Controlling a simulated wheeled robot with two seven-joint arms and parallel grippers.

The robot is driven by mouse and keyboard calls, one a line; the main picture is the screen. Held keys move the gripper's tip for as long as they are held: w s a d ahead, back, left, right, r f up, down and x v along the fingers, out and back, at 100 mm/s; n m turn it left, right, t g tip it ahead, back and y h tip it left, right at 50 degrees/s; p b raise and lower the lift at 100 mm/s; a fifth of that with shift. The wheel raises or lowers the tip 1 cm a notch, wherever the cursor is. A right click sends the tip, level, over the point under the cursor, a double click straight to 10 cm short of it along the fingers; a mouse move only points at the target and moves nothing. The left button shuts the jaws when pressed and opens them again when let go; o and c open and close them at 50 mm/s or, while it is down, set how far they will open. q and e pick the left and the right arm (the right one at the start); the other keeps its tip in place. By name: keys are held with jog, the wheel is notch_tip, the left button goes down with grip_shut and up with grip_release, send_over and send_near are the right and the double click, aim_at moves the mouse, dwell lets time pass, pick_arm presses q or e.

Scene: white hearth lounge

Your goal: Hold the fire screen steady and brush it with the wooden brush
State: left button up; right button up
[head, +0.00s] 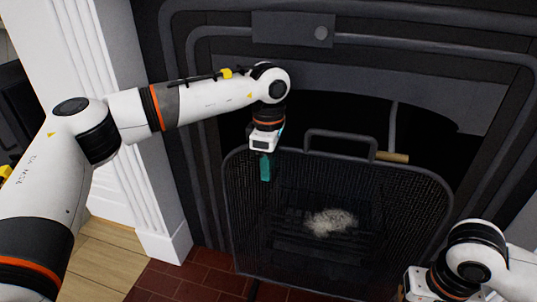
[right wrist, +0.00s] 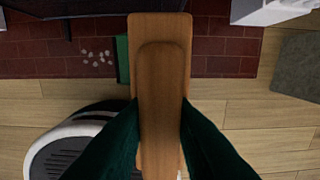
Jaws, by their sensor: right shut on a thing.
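The fire screen (head: 250,215), black mesh with a dark frame and a top handle (head: 340,133), stands upright before the fireplace opening. A pale, fuzzy grey-white patch (head: 330,222) shows at its middle; I cannot tell whether it is on the mesh or behind it. My left gripper (head: 265,168) points down at the screen's top edge, left of the handle. Its teal fingers overlap the mesh, and their gap is hidden. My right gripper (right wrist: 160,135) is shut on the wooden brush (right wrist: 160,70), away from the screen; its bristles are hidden.
Red hearth tiles (head: 195,277) meet a pale wood floor (head: 110,245). Small pale bits (right wrist: 97,57) and a partly hidden green object (right wrist: 122,48) lie on the tiles. A white pillar (head: 145,130) stands left. A grey slab (right wrist: 298,65) lies right in the wrist view.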

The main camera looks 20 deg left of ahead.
pick_arm(q)
jog(key=shift+c, duration=0.5)
grip_shut()
dwell(0.9)
